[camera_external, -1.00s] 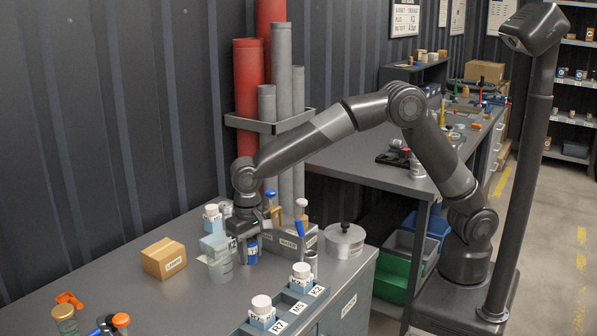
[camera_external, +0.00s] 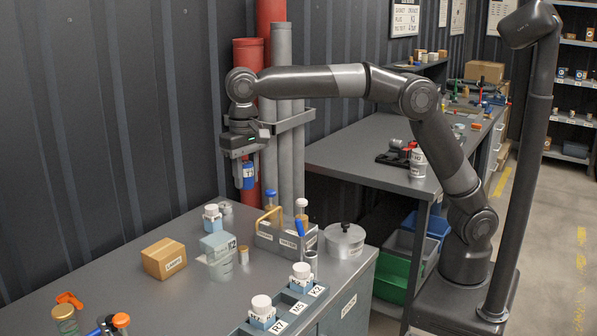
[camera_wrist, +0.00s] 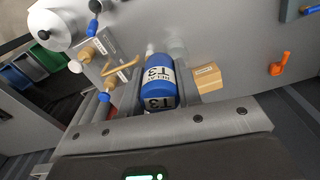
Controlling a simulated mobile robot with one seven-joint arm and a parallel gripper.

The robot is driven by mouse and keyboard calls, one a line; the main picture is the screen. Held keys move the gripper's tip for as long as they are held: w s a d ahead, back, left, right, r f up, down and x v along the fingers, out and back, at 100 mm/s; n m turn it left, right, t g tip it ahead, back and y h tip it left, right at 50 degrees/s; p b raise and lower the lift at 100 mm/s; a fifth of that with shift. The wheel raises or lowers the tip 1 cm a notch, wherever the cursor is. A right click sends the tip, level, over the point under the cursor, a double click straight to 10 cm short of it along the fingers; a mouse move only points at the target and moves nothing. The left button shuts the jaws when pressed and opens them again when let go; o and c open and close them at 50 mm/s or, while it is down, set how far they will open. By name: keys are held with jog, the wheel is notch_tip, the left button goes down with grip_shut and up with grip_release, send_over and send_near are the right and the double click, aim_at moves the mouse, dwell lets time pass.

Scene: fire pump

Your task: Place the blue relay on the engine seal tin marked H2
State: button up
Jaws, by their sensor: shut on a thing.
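The blue relay (camera_external: 248,176) hangs upright from my gripper (camera_external: 242,158), high above the bench. In the wrist view the relay (camera_wrist: 160,82) is a blue cylinder with a white label reading T3. My gripper is shut on it. No tin with a readable H2 mark shows. A small tan tin (camera_external: 243,256) stands on the bench below; no mark can be read on it.
A cardboard box (camera_external: 164,258) lies left of the cup. A grey caddy (camera_external: 270,240) with a tan handle and a lidded pot (camera_external: 344,241) stand right. A rack (camera_external: 290,311) labelled R7, M5, K2 is at the front. Red and grey pipes (camera_external: 284,120) stand close behind my gripper.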

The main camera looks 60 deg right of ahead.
jog(key=w+d+m, duration=0.2)
jog(key=w+d, duration=0.5)
jog(key=d, duration=0.5)
jog(key=w+d+m, duration=0.1)
jog(key=w+d, duration=0.5)
jog(key=d, duration=0.6)
jog(key=w+d+m, duration=0.1)
jog(key=d+m, duration=0.3)
jog(key=d, duration=2.3)
jog(key=m, duration=0.6)
send_over(419, 155)
jog(key=w+a, duration=0.2)
jog(key=w, duration=0.1)
jog(key=s+d+m, duration=0.1)
jog(key=s+d, duration=0.2)
jog(key=s, duration=0.4)
jog(key=s+d+m, duration=0.1)
jog(key=s+d, duration=0.3)
jog(key=s, duration=0.3)
jog(key=w+f, duration=0.3)
jog(key=w+a+f, duration=0.1)
jog(key=w+f, duration=0.7)
jog(key=shift+w+a+f, duration=0.15)
jog(key=shift+w+a, duration=0.05)
jog(key=shift+a, duration=0.2)
jog(key=shift+w+f, duration=0.25)
jog(key=shift+f, duration=1.85)
